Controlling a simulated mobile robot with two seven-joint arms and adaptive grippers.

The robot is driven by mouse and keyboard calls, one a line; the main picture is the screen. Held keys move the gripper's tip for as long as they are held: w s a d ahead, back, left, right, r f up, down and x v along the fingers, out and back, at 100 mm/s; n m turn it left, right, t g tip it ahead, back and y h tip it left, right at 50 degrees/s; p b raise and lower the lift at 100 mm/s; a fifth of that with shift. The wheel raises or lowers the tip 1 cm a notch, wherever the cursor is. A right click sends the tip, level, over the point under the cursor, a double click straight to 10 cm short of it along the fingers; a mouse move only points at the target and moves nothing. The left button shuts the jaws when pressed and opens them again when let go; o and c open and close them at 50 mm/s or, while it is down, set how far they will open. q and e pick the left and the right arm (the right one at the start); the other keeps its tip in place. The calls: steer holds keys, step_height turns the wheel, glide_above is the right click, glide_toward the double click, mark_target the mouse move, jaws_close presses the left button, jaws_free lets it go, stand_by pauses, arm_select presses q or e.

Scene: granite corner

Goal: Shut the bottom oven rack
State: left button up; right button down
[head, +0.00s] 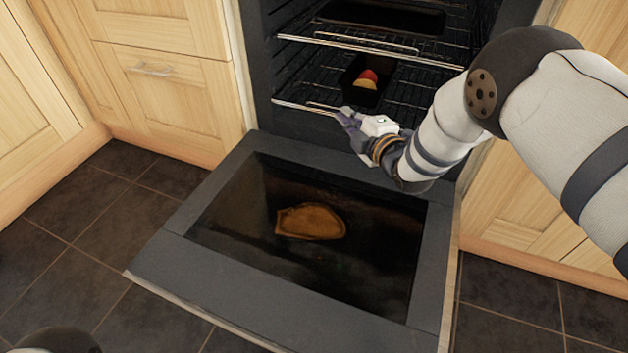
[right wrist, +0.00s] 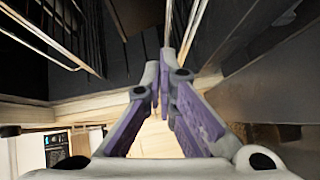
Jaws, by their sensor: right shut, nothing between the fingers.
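The bottom oven rack (head: 296,105) is a wire shelf low in the open oven, its front bar near the oven mouth. A small dark pan (head: 352,92) with a red and a yellowish item stands on it. My right gripper (head: 344,116) is shut and empty at the front bar of this rack, above the inner end of the lowered door. I cannot tell whether it touches the bar. In the right wrist view its purple fingers (right wrist: 164,90) are together, with rack wires (right wrist: 72,35) at the upper left. My left gripper is not in view.
The oven door (head: 200,270) lies open; a brown flat shape (head: 310,221) shows on its glass. An upper rack (head: 345,41) with a dark tray (head: 382,16) is above. Wooden cabinets (head: 165,85) flank the oven. The dark floor (head: 75,215) at left is clear.

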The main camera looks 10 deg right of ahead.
steer(key=w+d+b, duration=0.1)
steer(key=w+d, duration=0.1)
steer(key=w, duration=0.1)
steer(key=shift+w+d+f+b, duration=0.1)
steer(key=shift+w+d+b, duration=0.1)
steer(key=shift+b, duration=0.2)
steer(key=shift+w+d, duration=0.1)
steer(key=shift+w, duration=0.1)
steer(key=shift+r, duration=0.2)
steer(key=shift+w+d+r, duration=0.1)
